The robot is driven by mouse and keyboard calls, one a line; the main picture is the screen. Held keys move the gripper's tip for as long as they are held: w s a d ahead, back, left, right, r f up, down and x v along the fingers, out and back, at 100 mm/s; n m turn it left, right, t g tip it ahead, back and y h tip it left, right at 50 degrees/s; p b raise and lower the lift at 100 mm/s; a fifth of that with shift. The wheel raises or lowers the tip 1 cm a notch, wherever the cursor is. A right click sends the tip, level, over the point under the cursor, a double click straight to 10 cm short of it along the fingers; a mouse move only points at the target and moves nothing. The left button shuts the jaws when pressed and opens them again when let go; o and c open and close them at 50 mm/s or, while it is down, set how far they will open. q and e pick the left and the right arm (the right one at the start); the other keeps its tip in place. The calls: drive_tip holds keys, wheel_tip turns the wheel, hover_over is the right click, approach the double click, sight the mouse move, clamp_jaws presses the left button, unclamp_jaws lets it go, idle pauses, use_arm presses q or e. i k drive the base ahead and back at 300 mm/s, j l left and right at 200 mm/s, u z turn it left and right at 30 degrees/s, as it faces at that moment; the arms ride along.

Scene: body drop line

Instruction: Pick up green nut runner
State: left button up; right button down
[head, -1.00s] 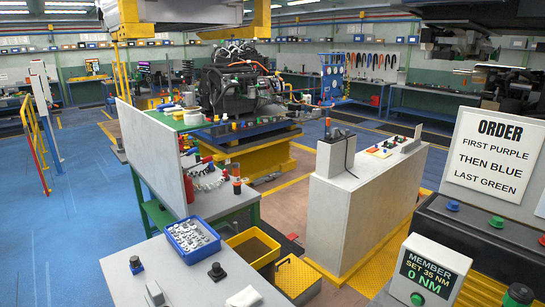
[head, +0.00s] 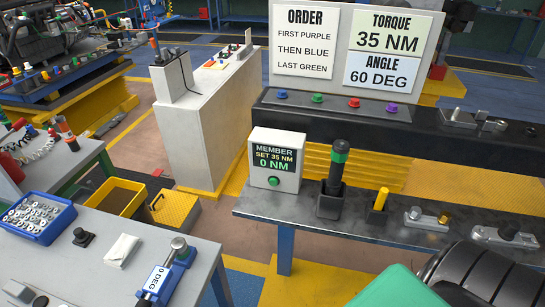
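The green nut runner (head: 336,168) is a dark upright tool with a green band near its top. It stands in a black holder (head: 329,205) on the dark bench (head: 290,212) right of centre in the head view. Its lower end is hidden in the holder. Neither my left nor my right gripper is in view.
A member box (head: 275,160) reading 0 NM stands left of the runner. A yellow-topped tool (head: 381,199) stands close on its right. A black ribbed shape (head: 485,275) fills the bottom right corner; I cannot tell what it is. A floor gap separates the grey table (head: 100,262) from the bench.

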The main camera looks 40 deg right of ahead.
sight(339, 151)
drive_tip(key=j+z, duration=0.1)
drive_tip(key=z, duration=0.3)
drive_tip(key=k+j+z, duration=0.1)
drive_tip(key=z, duration=0.35)
drive_tip(key=j+z, duration=0.1)
drive_tip(key=z, duration=0.3)
drive_tip(key=k+z, duration=0.15)
drive_tip(key=z, duration=0.25)
